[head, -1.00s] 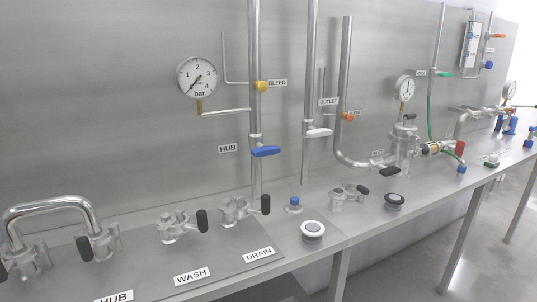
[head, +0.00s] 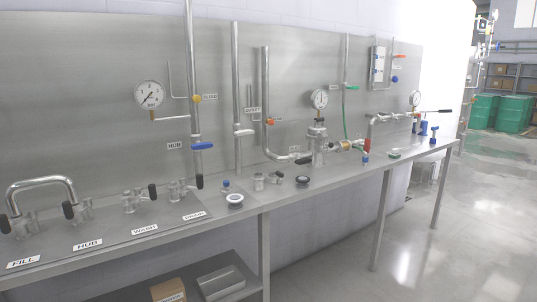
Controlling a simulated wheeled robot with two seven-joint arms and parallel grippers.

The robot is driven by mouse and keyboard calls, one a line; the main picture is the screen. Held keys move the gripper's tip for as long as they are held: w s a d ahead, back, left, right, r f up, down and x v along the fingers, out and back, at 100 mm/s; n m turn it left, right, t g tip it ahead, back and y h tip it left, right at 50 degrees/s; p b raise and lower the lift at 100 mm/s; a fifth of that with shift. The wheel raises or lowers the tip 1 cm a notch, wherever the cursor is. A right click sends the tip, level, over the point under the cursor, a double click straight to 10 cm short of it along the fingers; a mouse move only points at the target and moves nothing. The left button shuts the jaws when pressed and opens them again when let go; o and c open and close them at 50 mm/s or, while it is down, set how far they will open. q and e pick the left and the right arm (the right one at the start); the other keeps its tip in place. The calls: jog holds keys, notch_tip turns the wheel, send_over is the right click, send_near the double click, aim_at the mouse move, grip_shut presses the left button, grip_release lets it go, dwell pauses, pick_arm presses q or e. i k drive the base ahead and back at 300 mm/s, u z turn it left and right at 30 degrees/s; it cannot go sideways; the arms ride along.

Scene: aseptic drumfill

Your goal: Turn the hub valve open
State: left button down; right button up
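The hub valve's blue handle (head: 203,146) sits on the vertical steel pipe on the back panel, beside the HUB label (head: 175,146). The handle lies horizontal, across the pipe, and points to the right. Neither of my grippers shows in the head view, and nothing touches the handle.
The steel bench (head: 240,215) runs along the panel, with clamp fittings, a bent pipe (head: 40,183) and labels at left. A pressure gauge (head: 149,95) and yellow bleed valve (head: 197,98) are near the hub valve. A lower shelf holds a cardboard box (head: 168,291). Open floor lies at right.

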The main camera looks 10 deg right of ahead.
aim_at(200, 145)
jog(key=u, duration=0.6)
jog(key=i, duration=0.4)
jog(key=u, duration=0.6)
jog(key=i, duration=0.85)
jog(key=z, duration=0.2)
